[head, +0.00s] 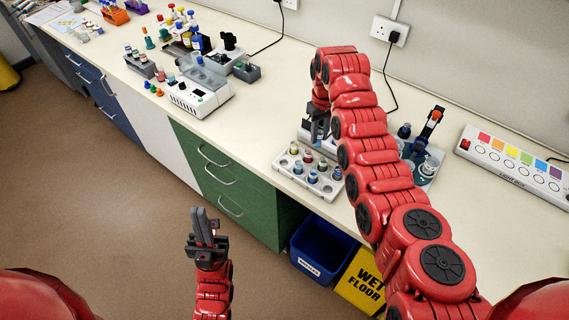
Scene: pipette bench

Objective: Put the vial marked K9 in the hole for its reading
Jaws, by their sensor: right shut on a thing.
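A pale rack (283,167) with several small vials of different cap colours stands at the bench's front edge. I cannot read any vial's mark, so I cannot tell which is K9. My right gripper (317,132) points down just behind this rack, over a white device (304,134) partly hidden by my arm. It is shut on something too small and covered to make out. A white light box (515,170) at the right has a row of coloured squares with round rings below them. My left gripper (205,226) is over the floor, clear of the bench; its finger gap is unclear.
A teal tray (428,170) with bottles and a dark upright tool stands right of my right arm. A white instrument (198,95), bottles and racks fill the bench's left. A blue bin (321,248) and yellow sign (362,281) stand below. Bare bench lies left of the rack.

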